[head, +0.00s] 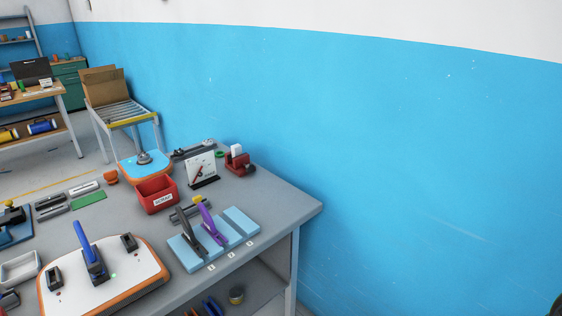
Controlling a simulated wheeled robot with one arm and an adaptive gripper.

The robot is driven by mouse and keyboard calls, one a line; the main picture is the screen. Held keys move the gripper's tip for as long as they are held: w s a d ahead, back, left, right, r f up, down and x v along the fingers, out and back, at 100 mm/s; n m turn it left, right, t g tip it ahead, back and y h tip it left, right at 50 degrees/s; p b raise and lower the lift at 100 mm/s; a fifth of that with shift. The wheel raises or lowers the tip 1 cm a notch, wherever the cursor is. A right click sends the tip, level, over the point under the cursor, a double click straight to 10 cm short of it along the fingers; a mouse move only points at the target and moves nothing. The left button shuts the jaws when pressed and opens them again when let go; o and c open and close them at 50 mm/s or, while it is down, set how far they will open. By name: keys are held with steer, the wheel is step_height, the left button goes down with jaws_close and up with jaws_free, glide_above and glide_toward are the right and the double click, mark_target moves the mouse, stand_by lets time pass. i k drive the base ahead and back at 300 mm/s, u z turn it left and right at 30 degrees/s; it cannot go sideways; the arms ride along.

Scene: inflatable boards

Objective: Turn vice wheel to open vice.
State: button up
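No vice or vice wheel can be made out for certain. A small red object with dark parts and a white piece on top (238,160) stands at the far right corner of the grey workbench (285,200); it is too small to tell whether it is a vice. A dark tool with a yellow part on a blue base (12,224) is partly visible at the left edge, also unclear. My gripper is not in view.
On the bench are an orange-edged white board (130,275) with a blue-handled tool (88,250), a light blue rack (240,218) holding tools, and a red bin (157,195). A blue wall (400,150) stands behind and right. Floor shows at far left.

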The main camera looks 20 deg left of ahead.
mark_target(249, 167)
steer(key=u, duration=0.1)
steer(key=i, duration=0.65)
steer(key=u, duration=0.9)
steer(key=i, duration=0.55)
steer(key=u, duration=0.6)
